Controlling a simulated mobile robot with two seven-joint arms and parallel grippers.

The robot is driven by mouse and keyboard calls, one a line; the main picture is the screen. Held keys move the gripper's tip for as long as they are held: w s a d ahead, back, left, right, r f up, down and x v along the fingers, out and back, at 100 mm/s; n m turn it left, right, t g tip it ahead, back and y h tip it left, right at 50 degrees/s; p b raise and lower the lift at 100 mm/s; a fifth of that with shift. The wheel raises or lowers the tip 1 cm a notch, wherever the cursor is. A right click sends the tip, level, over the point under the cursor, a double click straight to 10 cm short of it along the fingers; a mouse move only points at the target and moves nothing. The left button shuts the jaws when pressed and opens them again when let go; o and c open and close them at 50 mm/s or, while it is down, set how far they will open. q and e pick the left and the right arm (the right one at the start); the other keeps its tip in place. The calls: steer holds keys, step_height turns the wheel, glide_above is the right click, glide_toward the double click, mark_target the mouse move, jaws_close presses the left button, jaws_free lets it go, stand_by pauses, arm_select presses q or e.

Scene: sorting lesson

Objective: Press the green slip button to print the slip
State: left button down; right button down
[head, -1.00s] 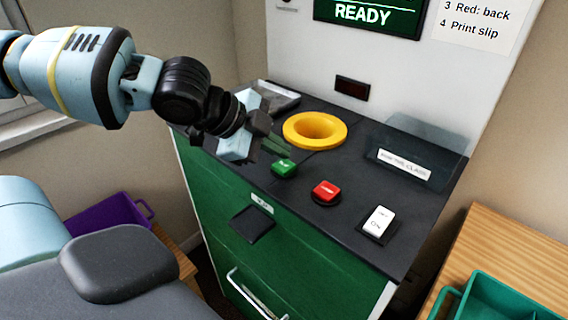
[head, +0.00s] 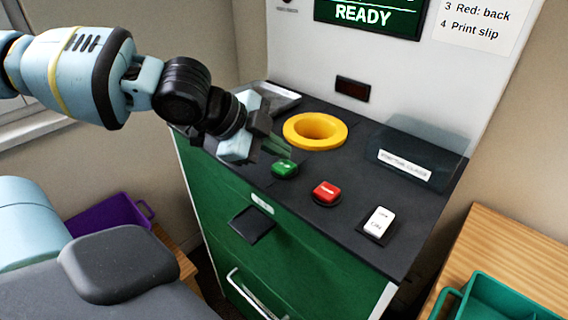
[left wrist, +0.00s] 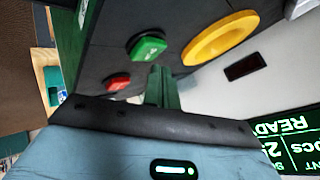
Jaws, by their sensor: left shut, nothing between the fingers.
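The green slip button (head: 284,168) sits on the dark top of the green machine, left of the red button (head: 326,191). My left gripper (head: 284,150) is shut and empty, its fingertips just behind and above the green button. I cannot tell from the head view whether they touch it. In the left wrist view the shut fingers (left wrist: 162,88) point toward the panel, and the green button (left wrist: 147,47) lies just beyond them with a small gap in the picture. The screen (head: 368,16) reads READY. My right gripper is not in view.
A yellow ring (head: 315,131) surrounds an opening behind the buttons. A white rocker switch (head: 379,222) is at the front right. A clear guard (head: 428,150) stands at the right. A slip outlet (head: 252,224) is on the green front. A teal tray (head: 500,300) rests on the wooden table.

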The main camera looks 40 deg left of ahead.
mark_target(278, 166)
arm_select(q)
steer(key=shift+f, duration=0.15)
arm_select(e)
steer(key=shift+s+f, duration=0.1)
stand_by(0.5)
arm_select(q)
steer(key=shift+f, duration=0.3)
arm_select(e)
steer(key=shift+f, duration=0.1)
